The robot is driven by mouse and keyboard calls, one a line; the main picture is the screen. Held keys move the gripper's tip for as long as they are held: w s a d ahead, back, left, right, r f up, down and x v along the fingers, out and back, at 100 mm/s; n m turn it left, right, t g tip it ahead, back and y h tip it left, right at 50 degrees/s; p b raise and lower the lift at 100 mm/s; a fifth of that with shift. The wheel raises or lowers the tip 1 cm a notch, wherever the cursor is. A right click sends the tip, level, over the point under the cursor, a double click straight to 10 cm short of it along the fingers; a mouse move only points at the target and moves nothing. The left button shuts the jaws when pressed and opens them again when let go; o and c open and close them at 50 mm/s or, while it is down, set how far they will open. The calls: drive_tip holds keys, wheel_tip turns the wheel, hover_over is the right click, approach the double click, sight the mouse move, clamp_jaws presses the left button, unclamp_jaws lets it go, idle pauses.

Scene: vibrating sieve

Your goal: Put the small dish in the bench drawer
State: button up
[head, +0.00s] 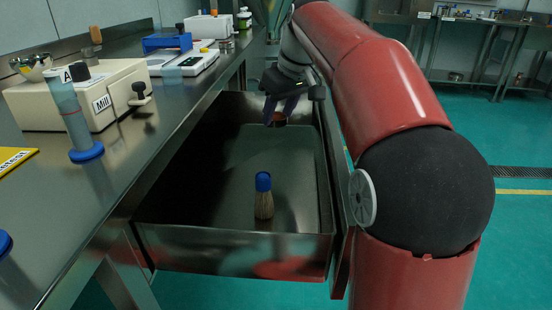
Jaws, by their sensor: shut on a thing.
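The bench drawer (180,235) is pulled open and shows its metal walls and floor. My gripper (280,113) is over the far part of the open drawer and points down. Its purple fingers are shut on a small dark, brownish thing, seemingly the small dish (279,120). The dish is small in view and partly hidden by the fingers. It appears to be held above the drawer floor, though the exact height is hard to tell.
The bench top (150,150) on the left holds a mill (85,95), a blue-based tube (75,120), a white scale (182,62) and a metal bowl (30,65). The drawer's middle floor is clear.

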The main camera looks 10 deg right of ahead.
sight(275, 160)
wheel_tip(275, 160, down, 10)
drive_tip(key=shift+f+b, duration=0.1)
drive_tip(key=shift+b, duration=0.85)
drive_tip(key=o, duration=1)
drive_tip(key=p+v, duration=0.1)
drive_tip(key=v, duration=0.6)
drive_tip(key=shift+r, duration=0.3)
drive_tip(key=shift+s, duration=0.1)
